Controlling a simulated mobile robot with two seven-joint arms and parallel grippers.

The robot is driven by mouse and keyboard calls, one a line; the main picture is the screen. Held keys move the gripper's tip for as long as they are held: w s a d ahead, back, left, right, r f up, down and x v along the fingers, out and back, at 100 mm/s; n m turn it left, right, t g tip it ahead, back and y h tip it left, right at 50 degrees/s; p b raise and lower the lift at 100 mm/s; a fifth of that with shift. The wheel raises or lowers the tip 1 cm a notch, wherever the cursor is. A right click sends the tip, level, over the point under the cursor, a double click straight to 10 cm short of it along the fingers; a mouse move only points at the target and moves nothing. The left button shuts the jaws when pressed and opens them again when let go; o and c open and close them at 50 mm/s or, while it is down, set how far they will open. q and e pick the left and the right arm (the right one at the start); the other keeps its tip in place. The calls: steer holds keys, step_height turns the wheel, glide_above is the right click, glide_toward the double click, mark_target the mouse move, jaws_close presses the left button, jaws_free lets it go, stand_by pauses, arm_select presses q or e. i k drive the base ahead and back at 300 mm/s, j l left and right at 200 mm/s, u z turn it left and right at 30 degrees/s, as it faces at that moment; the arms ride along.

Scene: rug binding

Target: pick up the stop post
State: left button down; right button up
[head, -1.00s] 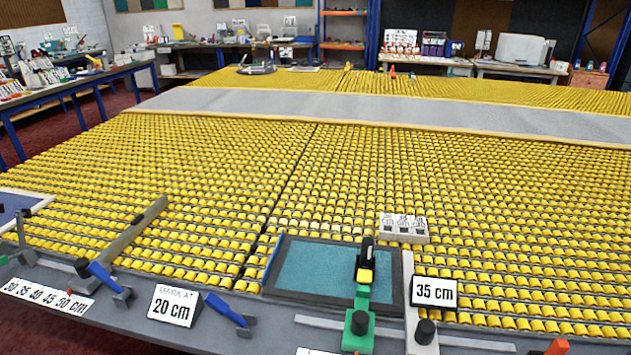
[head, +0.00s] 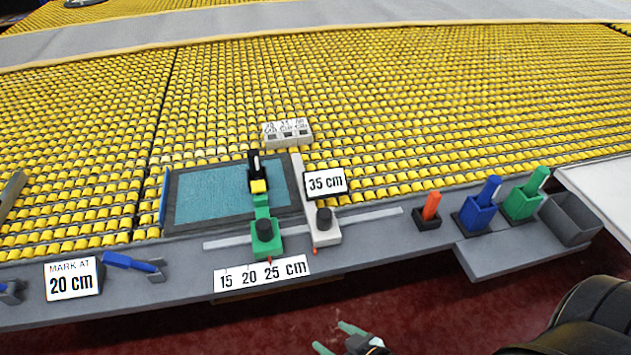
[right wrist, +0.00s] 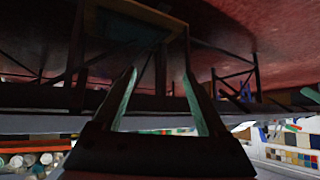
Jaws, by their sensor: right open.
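No label names the stop post. An upright orange piece (head: 431,206) in a small dark holder (head: 427,223) on the bench's front ledge may be it; I cannot tell for certain. A green sliding block with a black knob (head: 266,235) and a pale block with a black knob (head: 325,222) sit on the rail left of it. My right gripper (head: 337,338) is low at the bottom edge, over the red floor, in front of the ledge and apart from these pieces. Its two teal fingers are spread and empty in the right wrist view (right wrist: 159,75). My left gripper is out of view.
A blue tool in a blue holder (head: 477,213), a green one (head: 523,202) and a grey bin (head: 571,219) stand at the right. Red carpet (head: 230,335) lies in front.

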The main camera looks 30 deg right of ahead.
mark_target(434, 199)
steer(key=z, duration=1.65)
